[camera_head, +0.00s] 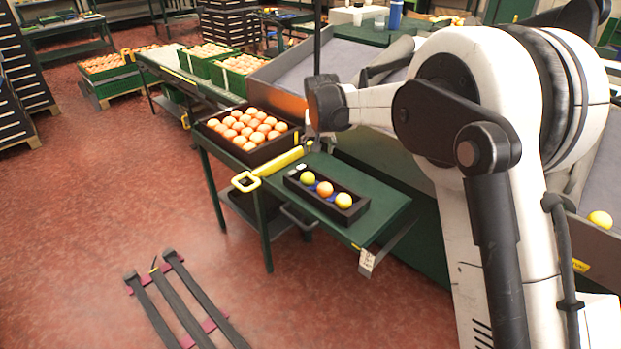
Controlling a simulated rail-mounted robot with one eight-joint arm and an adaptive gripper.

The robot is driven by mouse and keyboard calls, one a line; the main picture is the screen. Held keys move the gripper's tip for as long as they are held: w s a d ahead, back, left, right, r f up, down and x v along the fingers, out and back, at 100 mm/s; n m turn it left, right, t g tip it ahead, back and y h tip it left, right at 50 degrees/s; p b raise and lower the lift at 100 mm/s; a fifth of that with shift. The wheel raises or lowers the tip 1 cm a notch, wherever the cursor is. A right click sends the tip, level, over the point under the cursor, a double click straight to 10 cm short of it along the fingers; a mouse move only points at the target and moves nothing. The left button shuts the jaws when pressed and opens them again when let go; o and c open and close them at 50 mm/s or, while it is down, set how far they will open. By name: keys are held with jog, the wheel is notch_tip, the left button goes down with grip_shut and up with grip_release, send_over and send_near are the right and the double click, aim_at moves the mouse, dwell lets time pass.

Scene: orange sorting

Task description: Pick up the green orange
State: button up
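A small black tray (356,215) on the green table holds three fruits in a row. The far-left one is a yellow-green orange (307,178), the middle one is an orange-coloured orange (324,189), and the near-right one is a yellow orange (343,200). My arm reaches in from the right, and its dark end with my gripper (316,140) is above and behind the tray, apart from the fruits. The fingers are too small and unclear to tell whether they are open or shut.
A dark crate full of oranges (207,128) stands left of the tray, with a yellow-handled tool (247,181) between. The green table's right end (385,213) is bare. Another yellow fruit (600,219) lies on the sloped grey bin at right. Green crates stand behind.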

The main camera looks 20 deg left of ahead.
jog(key=a+f, duration=0.3)
jog(key=f, duration=0.1)
jog(key=b, duration=0.1)
send_over(308, 175)
jog(key=s, duration=0.2)
jog(key=f, duration=0.6)
jog(key=shift+w+d+f, duration=0.15)
jog(key=shift+d+f, duration=0.05)
jog(key=shift+f, duration=0.1)
jog(key=shift+b+x, duration=0.8)
jog(key=shift+x, duration=2.2)
jog(key=shift+d, duration=0.1)
jog(key=shift+c, duration=0.3)
jog(key=c, duration=0.7)
jog(key=shift+r, duration=0.1)
jog(key=shift+c, duration=0.2)
